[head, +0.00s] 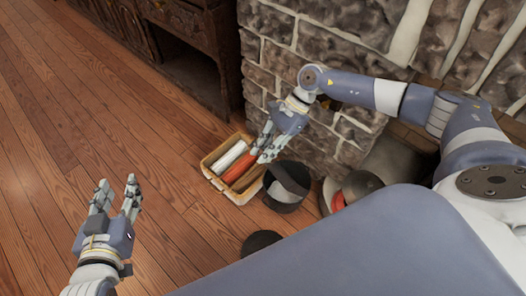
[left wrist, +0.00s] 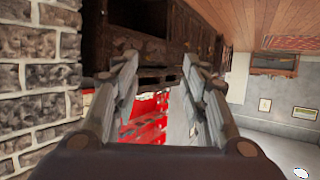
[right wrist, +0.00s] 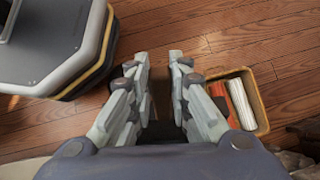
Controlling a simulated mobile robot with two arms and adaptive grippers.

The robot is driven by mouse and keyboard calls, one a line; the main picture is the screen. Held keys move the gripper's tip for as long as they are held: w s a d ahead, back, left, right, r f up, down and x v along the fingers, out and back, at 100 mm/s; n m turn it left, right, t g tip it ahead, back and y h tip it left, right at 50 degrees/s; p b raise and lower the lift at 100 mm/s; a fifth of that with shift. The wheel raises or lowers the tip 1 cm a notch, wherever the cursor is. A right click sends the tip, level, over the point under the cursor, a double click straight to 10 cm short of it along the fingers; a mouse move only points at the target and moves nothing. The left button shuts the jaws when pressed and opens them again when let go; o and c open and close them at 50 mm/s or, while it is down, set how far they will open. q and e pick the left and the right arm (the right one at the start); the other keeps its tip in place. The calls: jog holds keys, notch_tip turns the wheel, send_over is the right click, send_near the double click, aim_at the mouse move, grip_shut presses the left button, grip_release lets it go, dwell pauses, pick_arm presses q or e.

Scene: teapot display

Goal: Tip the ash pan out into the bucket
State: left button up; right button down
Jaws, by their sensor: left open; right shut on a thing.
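My right gripper (head: 262,154) is above and left of the bucket, over the basket's edge. In the right wrist view my right gripper (right wrist: 160,62) is closed around a dark thing (right wrist: 160,131) low between its fingers, mostly hidden. I cannot identify it surely as the ash pan. My left gripper (head: 117,194) is open and empty above the floor at left; it also shows in the left wrist view (left wrist: 160,66).
A tan basket (head: 207,172) holds a white roll (head: 229,157) and an orange-red roll (head: 238,167), left of the bucket. A dark rounded thing with red (head: 361,185) stands right of the bucket. A carved wooden cabinet (head: 190,25) is at the back. Floor at left is clear.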

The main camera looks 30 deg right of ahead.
jog(key=shift+w+d+r+b, duration=0.15)
jog(key=shift+d+b, duration=0.3)
jog(key=shift+d+r+b, duration=0.1)
jog(key=shift+d+b, duration=0.25)
jog(key=shift+w+d+r+y+b, duration=0.15)
jog(key=shift+d+y+b, duration=0.15)
jog(key=shift+y, duration=0.1)
pick_arm(q)
notch_tip(320, 180, up, 13)
jog(key=w+d+t+h, duration=0.1)
jog(key=d+t+h, duration=0.1)
jog(key=t, duration=0.5)
jog(key=shift+w+t, duration=0.2)
jog(key=shift+t, duration=0.1)
pick_arm(e)
jog(key=shift+d+r, duration=0.2)
jog(key=shift+d, duration=0.05)
pick_arm(q)
jog(key=shift+b, duration=0.3)
pick_arm(e)
jog(key=shift+f, duration=0.1)
dwell(0.7)
